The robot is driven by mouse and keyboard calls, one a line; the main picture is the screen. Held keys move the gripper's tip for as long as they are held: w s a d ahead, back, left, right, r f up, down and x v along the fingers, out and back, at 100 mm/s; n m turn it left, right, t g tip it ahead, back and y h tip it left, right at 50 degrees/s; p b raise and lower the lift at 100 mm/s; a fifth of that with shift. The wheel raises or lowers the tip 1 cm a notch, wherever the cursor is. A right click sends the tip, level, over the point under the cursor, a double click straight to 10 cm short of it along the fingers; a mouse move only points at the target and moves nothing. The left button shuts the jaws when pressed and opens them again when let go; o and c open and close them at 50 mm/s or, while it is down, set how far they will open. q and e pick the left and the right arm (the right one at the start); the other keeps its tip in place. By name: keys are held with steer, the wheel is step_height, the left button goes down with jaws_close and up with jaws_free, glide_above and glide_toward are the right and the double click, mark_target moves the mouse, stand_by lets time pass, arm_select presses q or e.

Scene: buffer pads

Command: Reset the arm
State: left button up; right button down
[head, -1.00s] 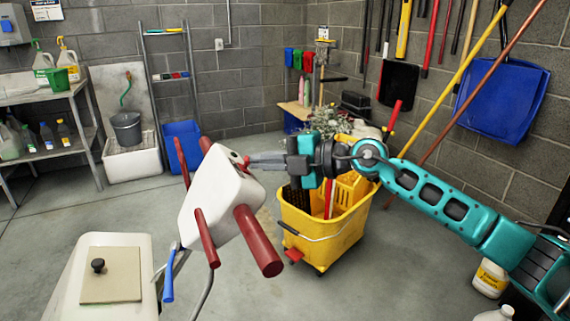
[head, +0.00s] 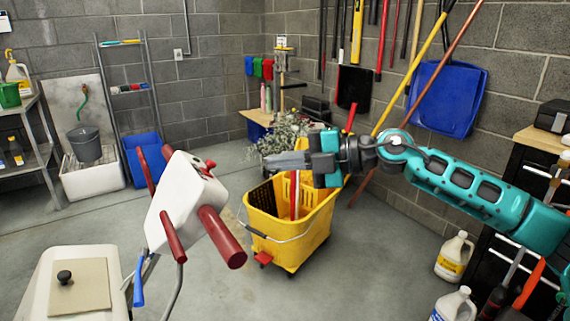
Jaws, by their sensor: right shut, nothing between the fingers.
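My right arm comes in from the right, teal and dark grey. Its gripper (head: 287,160) points left, with its grey fingers shut and nothing between them. It is in the air, in front of the yellow mop bucket (head: 318,232) in the picture and right of a white machine head with dark red handles (head: 180,198). A gap shows between the fingertips and the white head. My left gripper is not in view.
A white box with a beige lid and black knob (head: 80,287) is at lower left. A shelf (head: 32,160) stands at far left. White jugs (head: 454,256) stand on the floor by a dark cabinet at right.

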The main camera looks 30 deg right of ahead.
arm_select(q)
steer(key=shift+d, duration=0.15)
arm_select(e)
steer(key=shift+s+d+r, duration=0.1)
steer(key=shift+s+d, duration=0.1)
stand_by(0.3)
steer(key=s+a+f+m+t+h+p, duration=0.1)
steer(key=a+f+m+t+h+p, duration=0.15)
steer(key=f+m, duration=0.4)
steer(key=s+a+f+m+t+h+p, duration=0.1)
steer(key=s+a+f+m+t, duration=0.2)
steer(key=f+m, duration=0.35)
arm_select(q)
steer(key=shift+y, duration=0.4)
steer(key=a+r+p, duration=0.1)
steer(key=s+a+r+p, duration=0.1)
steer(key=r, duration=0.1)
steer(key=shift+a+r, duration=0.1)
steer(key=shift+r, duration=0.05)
arm_select(e)
steer(key=s+a+f+m+g+h, duration=0.2)
steer(key=s+f+m+h, duration=0.1)
steer(key=s+f+m, duration=0.2)
steer(key=s+a+f+m+g+h, duration=0.2)
steer(key=s+f+m, duration=0.3)
steer(key=s+f, duration=0.5)
step_height(320, 180, down, 5)
steer(key=shift+s+r+g+h, duration=0.2)
steer(key=shift+g+h, duration=0.35)
steer(key=shift+h, duration=0.2)
